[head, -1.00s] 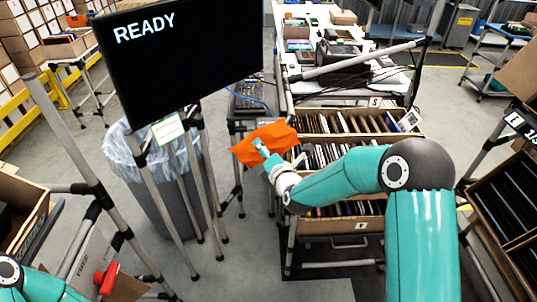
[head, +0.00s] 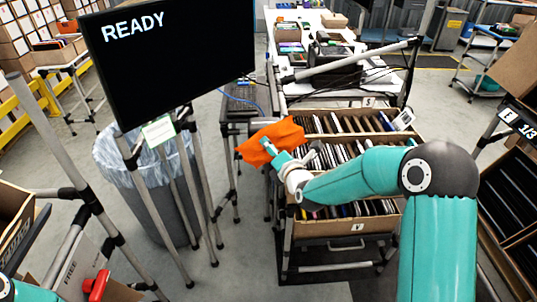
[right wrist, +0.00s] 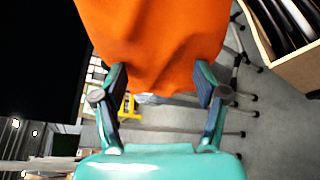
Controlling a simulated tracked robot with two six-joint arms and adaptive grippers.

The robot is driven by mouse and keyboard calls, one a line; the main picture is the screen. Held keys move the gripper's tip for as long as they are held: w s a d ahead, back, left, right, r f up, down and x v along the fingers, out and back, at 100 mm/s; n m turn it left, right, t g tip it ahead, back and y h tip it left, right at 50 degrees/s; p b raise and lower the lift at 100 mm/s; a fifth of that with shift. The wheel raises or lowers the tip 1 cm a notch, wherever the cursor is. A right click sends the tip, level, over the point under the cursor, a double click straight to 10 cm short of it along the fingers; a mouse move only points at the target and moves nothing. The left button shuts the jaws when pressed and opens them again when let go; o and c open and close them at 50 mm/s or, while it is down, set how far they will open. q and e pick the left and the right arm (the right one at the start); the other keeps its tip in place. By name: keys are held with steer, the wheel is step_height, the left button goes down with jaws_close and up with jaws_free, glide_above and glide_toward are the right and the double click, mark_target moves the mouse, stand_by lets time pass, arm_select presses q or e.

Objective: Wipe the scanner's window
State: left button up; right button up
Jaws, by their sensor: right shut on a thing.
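An orange cloth (head: 268,141) hangs from my right gripper (head: 279,155) in the head view. In the right wrist view the cloth (right wrist: 155,35) is bunched between the two fingers of the gripper (right wrist: 160,78), which is shut on it. The cloth is in the air, in front of the cartons of upright thin items and right of the black screen. I cannot pick out the scanner or its window with certainty.
A black screen (head: 180,65) reading READY stands on a pole frame at left, above a lined grey bin (head: 160,195). Tilted cartons (head: 350,228) fill a rack at centre. A cluttered white table (head: 300,60) stands behind. A red object (head: 97,286) is at lower left.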

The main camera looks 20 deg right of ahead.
mark_target(258, 148)
steer(key=shift+w+a+b, duration=0.25)
steer(key=shift+a+b, duration=0.1)
steer(key=shift+a, duration=0.15)
steer(key=shift+w+a+b, duration=0.2)
steer(key=shift+a+b, duration=0.15)
steer(key=shift+a, duration=0.1)
steer(key=shift+w+a+r, duration=0.1)
steer(key=shift+w+a, duration=0.05)
steer(key=shift+a, duration=0.3)
steer(key=shift+w+a+r, duration=0.1)
steer(key=shift+w+a, duration=0.05)
steer(key=shift+a, duration=0.25)
steer(key=shift+s+a+f, duration=0.2)
steer(key=shift+s, duration=0.3)
steer(key=shift+s+a+b, duration=0.2)
steer(key=shift+s+b, duration=0.05)
steer(key=shift+s, duration=0.5)
steer(key=shift+s+a+b, duration=0.2)
steer(key=shift+s+b, duration=0.05)
steer(key=shift+s, duration=0.55)
steer(key=shift+s+a+b, duration=0.2)
steer(key=shift+s+b, duration=0.05)
steer(key=shift+s, duration=0.5)
steer(key=shift+s+a+b, duration=0.2)
steer(key=shift+s+a, duration=0.05)
steer(key=shift+s, duration=0.5)
steer(key=shift+s+a+b, duration=0.15)
steer(key=shift+s+a, duration=0.05)
steer(key=shift+s, duration=0.5)
steer(key=shift+w, duration=0.1)
